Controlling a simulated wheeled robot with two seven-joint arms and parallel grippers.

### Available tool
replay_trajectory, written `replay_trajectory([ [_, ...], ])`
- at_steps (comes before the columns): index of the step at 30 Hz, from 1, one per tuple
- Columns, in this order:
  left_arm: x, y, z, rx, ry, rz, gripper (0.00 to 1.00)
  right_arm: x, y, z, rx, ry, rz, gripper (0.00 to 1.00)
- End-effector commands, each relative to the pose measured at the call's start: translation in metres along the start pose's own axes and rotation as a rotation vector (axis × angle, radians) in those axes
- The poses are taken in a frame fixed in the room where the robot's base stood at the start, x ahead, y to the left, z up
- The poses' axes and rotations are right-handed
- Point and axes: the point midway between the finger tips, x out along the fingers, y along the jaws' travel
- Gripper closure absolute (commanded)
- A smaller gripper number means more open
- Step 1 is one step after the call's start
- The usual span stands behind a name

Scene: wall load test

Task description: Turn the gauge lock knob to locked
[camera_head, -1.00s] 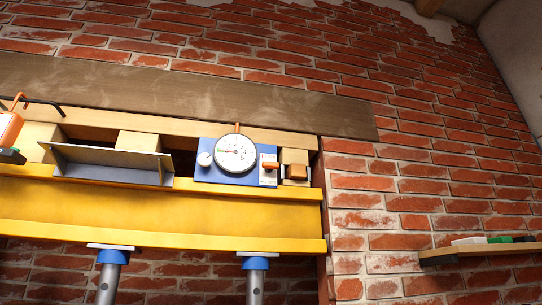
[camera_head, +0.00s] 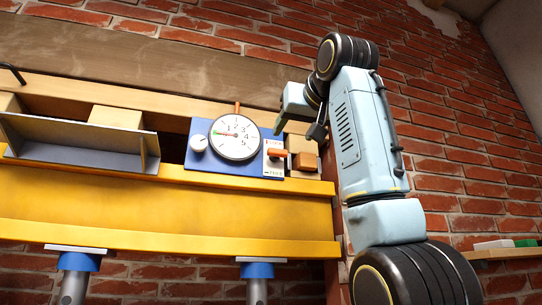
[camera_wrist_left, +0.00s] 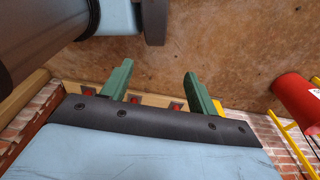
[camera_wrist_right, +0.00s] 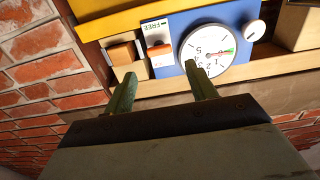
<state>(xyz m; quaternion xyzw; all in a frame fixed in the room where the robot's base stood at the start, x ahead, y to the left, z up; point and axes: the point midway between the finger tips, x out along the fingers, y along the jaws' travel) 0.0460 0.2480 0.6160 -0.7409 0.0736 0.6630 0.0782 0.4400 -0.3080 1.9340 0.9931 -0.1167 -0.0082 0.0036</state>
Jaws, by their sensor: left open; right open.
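The gauge lock knob (camera_head: 277,153) is a small orange bar lying across a white label plate (camera_head: 273,168) on the blue gauge panel (camera_head: 205,165). It also shows in the right wrist view (camera_wrist_right: 160,49), where "FREE" is readable on the plate. The round white gauge (camera_head: 235,137) is beside it on the left. My right gripper (camera_head: 298,126) is open and empty, in front of the wall just above and right of the knob. In its wrist view, the fingertips (camera_wrist_right: 160,70) are on either side of the knob's line, apart from it. My left gripper (camera_wrist_left: 158,70) is open and empty.
A yellow beam (camera_head: 170,205) runs below the panel on blue-topped props. A wooden block with an orange face (camera_head: 304,160) is close right of the knob. A grey angle bracket (camera_head: 80,140) is left. A small shelf (camera_head: 505,253) is far right. A red cylinder (camera_wrist_left: 298,98) shows in the left wrist view.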

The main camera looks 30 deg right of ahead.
Motion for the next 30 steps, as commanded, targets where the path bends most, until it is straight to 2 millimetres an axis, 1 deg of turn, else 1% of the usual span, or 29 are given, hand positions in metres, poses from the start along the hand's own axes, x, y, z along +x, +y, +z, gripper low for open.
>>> replay_trajectory([
  [1,-0.001,0.001,0.003,0.000,-0.004,0.001,0.41,-0.007,0.003,-0.006,0.006,0.007,0.002,0.44],
  [2,-0.001,0.001,0.004,0.000,-0.006,0.001,0.41,-0.009,0.004,-0.008,0.007,0.010,0.002,0.44],
  [5,-0.005,0.002,0.010,0.000,-0.015,0.003,0.41,-0.006,0.005,-0.012,0.010,0.012,0.003,0.44],
  [8,-0.011,0.003,0.015,0.000,-0.024,0.003,0.41,0.008,0.005,-0.012,0.009,0.010,0.003,0.44],
  [11,-0.020,0.003,0.017,0.000,-0.029,0.004,0.41,0.028,0.005,-0.013,0.009,0.008,0.003,0.44],
  [15,-0.034,0.002,0.016,0.000,-0.029,0.004,0.41,0.059,0.005,-0.015,0.009,0.009,0.003,0.44],
  [21,-0.051,0.002,0.011,0.000,-0.025,0.003,0.41,0.096,0.005,-0.014,0.008,0.011,0.003,0.44],
  [25,-0.058,0.001,0.007,0.000,-0.019,0.003,0.41,0.112,0.005,-0.014,0.008,0.011,0.003,0.44],
  [30,-0.061,0.001,0.005,0.000,-0.017,0.003,0.41,0.120,0.005,-0.013,0.009,0.014,0.002,0.44],
])
